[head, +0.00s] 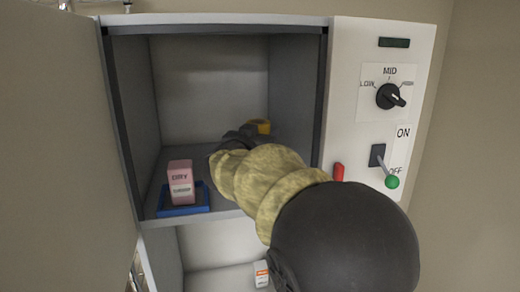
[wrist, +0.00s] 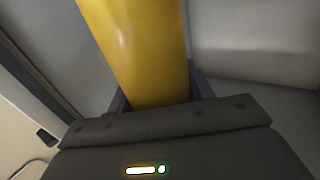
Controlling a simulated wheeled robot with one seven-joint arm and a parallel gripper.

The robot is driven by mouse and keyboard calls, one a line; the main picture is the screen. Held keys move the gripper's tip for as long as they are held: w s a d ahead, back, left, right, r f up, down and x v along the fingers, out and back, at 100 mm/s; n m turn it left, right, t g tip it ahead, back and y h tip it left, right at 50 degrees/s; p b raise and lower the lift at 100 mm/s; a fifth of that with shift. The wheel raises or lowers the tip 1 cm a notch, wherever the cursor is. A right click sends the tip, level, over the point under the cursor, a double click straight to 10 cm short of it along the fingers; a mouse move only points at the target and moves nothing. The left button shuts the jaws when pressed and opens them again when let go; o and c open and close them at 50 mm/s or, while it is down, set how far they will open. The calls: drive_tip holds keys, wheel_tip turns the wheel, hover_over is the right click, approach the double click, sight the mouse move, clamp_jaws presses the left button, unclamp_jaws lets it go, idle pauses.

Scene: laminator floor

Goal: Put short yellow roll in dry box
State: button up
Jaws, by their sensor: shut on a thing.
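The short yellow roll (wrist: 138,50) fills the upper middle of the wrist view, held between the jaws of my gripper (wrist: 155,98). In the head view the end of the yellow roll (head: 262,126) shows just beyond my dark gripper (head: 240,138), inside the upper compartment of the dry box (head: 205,85). The dry box is open at the front. My arm covers much of the roll and the right part of the compartment floor. I cannot tell whether the roll touches the floor.
A pink carton (head: 180,182) stands on a blue tray (head: 183,210) at the front left of the upper compartment. A small white and orange item (head: 261,273) is in the lower compartment. A dial (head: 390,96) and a green-tipped lever (head: 391,181) are on the right panel.

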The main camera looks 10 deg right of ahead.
drive_tip(key=shift+f+p, duration=0.3)
drive_tip(key=shift+f, duration=1.55)
drive_tip(key=shift+f, duration=0.15)
drive_tip(key=o, duration=1.2)
drive_tip(key=shift+c, duration=0.2)
drive_tip(key=shift+w, duration=0.15)
